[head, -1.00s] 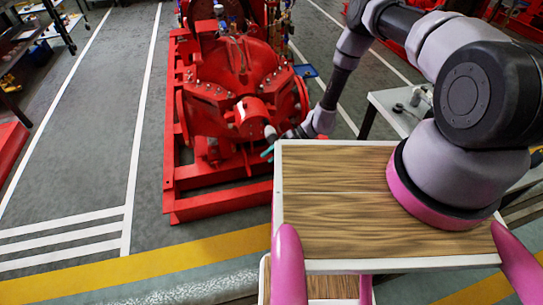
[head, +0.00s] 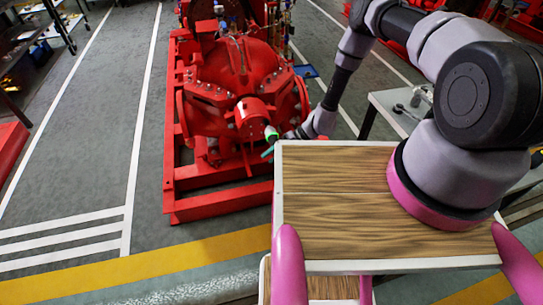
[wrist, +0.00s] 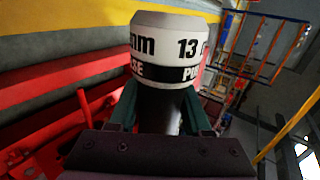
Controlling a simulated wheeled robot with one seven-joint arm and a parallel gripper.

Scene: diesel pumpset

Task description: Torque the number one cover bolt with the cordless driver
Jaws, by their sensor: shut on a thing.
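A red pump (head: 238,75) with bolts along its cover flange stands on a red frame in the head view. I cannot tell which bolt is number one. My gripper (head: 270,145), with teal fingers, is at the pump's lower right front.
A wood-topped deck (head: 335,215) with a white rim fills the near right. A grey side table (head: 395,108) with small items stands behind it. The red base frame (head: 215,205) surrounds the pump's foot.

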